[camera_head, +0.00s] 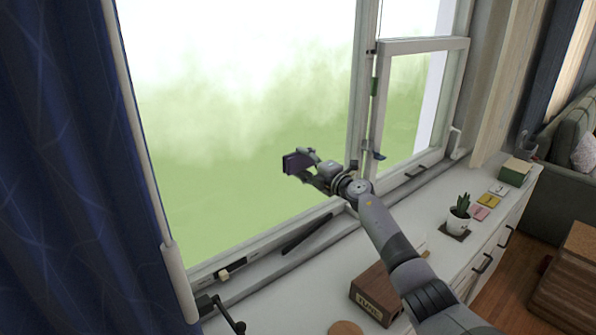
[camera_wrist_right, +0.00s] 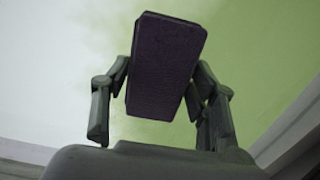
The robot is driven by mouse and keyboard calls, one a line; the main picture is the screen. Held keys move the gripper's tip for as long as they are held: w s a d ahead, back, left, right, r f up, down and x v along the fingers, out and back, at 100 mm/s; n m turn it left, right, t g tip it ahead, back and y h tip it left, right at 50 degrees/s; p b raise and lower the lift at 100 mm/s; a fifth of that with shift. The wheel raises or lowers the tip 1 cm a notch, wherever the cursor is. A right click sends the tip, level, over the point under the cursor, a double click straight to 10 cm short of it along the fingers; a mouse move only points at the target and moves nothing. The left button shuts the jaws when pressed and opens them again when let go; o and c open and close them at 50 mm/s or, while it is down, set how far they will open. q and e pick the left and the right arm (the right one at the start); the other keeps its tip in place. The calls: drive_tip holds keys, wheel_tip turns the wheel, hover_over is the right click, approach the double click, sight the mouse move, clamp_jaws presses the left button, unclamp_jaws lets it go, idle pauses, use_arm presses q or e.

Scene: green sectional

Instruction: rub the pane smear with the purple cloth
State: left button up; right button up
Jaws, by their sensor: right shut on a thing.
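The purple cloth (camera_head: 297,162) is a dark, folded block in the head view, held up in front of the large window pane (camera_head: 220,110). My right gripper (camera_head: 308,165) is shut on it. In the right wrist view the cloth (camera_wrist_right: 165,65) sits between the two fingers of the gripper (camera_wrist_right: 160,100), with the pane behind it. I cannot tell whether the cloth touches the glass. A pale, whitish haze shows over the upper pane, but I cannot make out a distinct smear. My left gripper is not in view.
A white cabinet top (camera_head: 310,290) runs below the window, bearing a wooden box (camera_head: 377,292), a potted plant (camera_head: 459,215) and a green box (camera_head: 515,172). A blue curtain (camera_head: 80,170) hangs at the left. A smaller open window sash (camera_head: 412,110) stands right of the arm.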

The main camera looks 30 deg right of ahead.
drive_tip(key=shift+w+d, duration=0.1)
drive_tip(key=shift+d, duration=0.45)
drive_tip(key=d+b, duration=0.3)
drive_tip(key=shift+w+d, duration=0.25)
drive_tip(key=shift+d, duration=0.1)
drive_tip(key=s+p, duration=0.4)
drive_tip(key=s, duration=0.2)
drive_tip(key=shift+d, duration=0.4)
drive_tip(key=shift+s, duration=0.1)
